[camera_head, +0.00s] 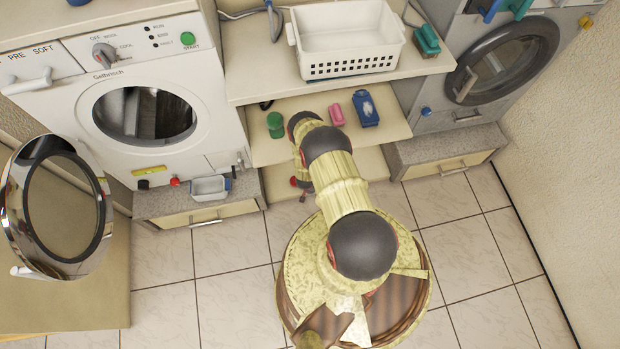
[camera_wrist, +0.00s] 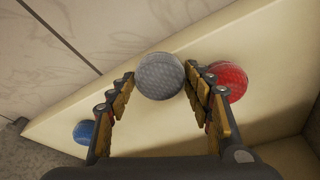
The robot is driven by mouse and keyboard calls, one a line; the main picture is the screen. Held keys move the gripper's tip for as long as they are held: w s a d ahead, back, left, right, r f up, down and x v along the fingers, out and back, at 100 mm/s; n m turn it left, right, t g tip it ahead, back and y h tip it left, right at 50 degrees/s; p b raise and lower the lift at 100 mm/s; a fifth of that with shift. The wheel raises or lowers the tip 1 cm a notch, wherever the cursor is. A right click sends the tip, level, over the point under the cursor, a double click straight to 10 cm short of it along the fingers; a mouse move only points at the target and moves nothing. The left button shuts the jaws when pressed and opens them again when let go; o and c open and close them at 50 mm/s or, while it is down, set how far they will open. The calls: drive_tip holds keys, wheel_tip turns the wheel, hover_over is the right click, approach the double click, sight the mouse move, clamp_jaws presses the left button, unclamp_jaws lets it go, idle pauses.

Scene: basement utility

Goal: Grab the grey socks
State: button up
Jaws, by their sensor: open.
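The grey socks, a rolled-up grey ball (camera_wrist: 162,85), show in the wrist view at the far edge of the gap between my fingertips. My gripper (camera_wrist: 159,71) is open, with one finger on each side of the ball; I cannot tell whether either finger touches it. The ball appears to rest on a cream shelf board (camera_wrist: 258,52). A red ball (camera_wrist: 232,80) lies just right of the right finger and is partly covered by it. A blue ball (camera_wrist: 84,132) lies beyond the left finger. In the head view the shelves and my arm hide the grey ball.
The middle shelf (camera_head: 290,150) holds a green jar (camera_head: 275,124), a pink item (camera_head: 336,114) and a blue container (camera_head: 366,108). A white basket (camera_head: 346,42) stands on the top. Washers (camera_head: 140,90) and (camera_head: 490,70) flank the shelves. The left washer's round door (camera_head: 22,215) hangs open.

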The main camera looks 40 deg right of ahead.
drive_tip(key=shift+r, duration=0.1)
drive_tip(key=shift+c, duration=0.2)
drive_tip(key=c, duration=0.7)
drive_tip(key=shift+c, duration=0.9)
